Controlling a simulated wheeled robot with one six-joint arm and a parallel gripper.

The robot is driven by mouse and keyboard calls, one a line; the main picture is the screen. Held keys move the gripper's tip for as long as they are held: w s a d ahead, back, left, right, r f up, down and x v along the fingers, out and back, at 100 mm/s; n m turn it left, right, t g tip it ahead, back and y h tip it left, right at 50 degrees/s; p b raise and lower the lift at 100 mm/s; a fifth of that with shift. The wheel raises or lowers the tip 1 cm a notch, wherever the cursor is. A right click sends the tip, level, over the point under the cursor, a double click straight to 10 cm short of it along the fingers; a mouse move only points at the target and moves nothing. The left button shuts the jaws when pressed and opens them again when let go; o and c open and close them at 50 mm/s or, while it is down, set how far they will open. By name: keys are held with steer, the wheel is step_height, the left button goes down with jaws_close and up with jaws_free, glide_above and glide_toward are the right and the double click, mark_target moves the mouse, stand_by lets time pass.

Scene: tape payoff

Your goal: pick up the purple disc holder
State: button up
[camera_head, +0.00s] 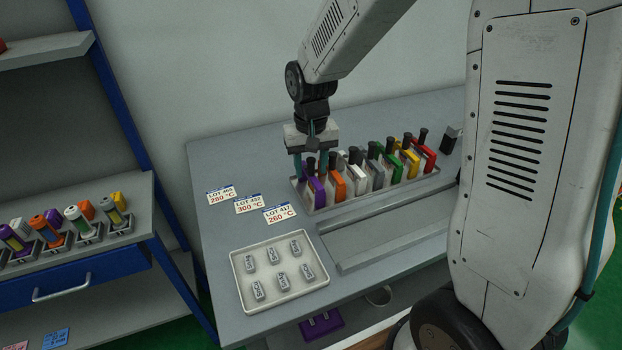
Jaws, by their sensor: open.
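The purple disc holder (317,189) stands at the left end of a grey rack (388,191) on the table. It has a dark knob on top. My gripper (311,168) points down over the left end of the rack. Its fingers are apart, one to the left of the purple holder and one to the right near the orange holder (338,184). The fingers partly hide the top of the purple holder. I cannot tell whether they touch it.
White, grey, green, yellow and red holders (428,158) continue along the rack. A pale tray (240,285) with several small grey pieces and three LOT labels (249,203) lie in front. A shelf with coloured items (80,245) stands at left. A dark block (449,139) sits at back right.

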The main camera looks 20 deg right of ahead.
steer(key=shift+c, duration=0.2)
jaws_close()
